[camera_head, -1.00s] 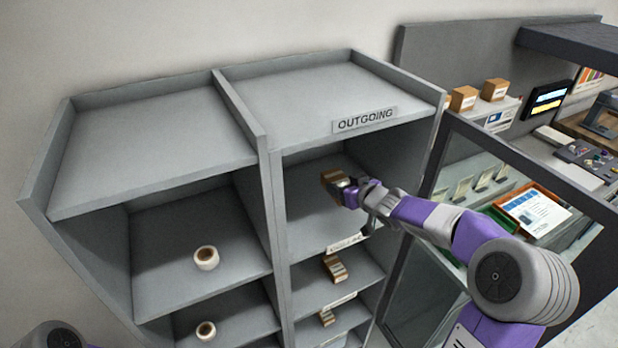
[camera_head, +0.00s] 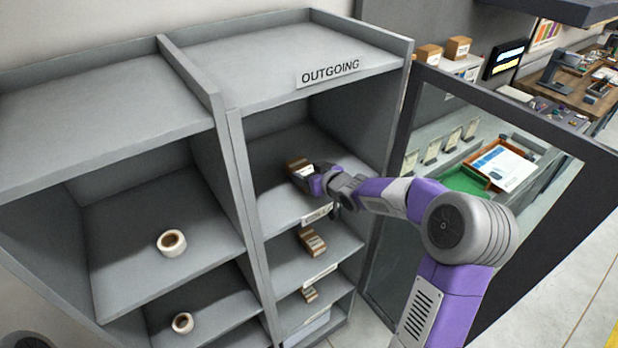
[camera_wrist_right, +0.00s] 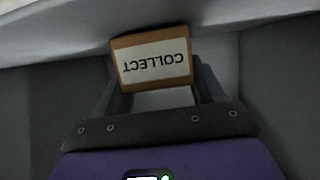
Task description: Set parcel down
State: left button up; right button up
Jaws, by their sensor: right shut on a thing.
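The parcel (camera_head: 297,166) is a small brown box inside the top compartment under the OUTGOING sign (camera_head: 330,72). My right gripper (camera_head: 312,174) reaches into that compartment from the right and is shut on the parcel. In the right wrist view the parcel (camera_wrist_right: 152,58) shows a white label reading COLLECT, upside down, between the two fingers (camera_wrist_right: 154,88). I cannot tell whether the parcel touches the shelf floor. My left gripper is not in view.
Lower shelves of the same column hold more brown boxes (camera_head: 312,243). The left column holds tape rolls (camera_head: 171,243). A divider (camera_head: 238,170) stands left of the gripper. An open glass door (camera_head: 480,170) stands to the right of my arm.

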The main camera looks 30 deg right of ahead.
jog(key=shift+f, duration=0.1)
jog(key=shift+f, duration=0.15)
jog(key=o, duration=1.2)
jog(key=shift+s+r, duration=0.15)
jog(key=shift+r, duration=0.25)
jog(key=p+v, duration=0.3)
jog(key=v, duration=0.8)
jog(key=shift+s, duration=0.35)
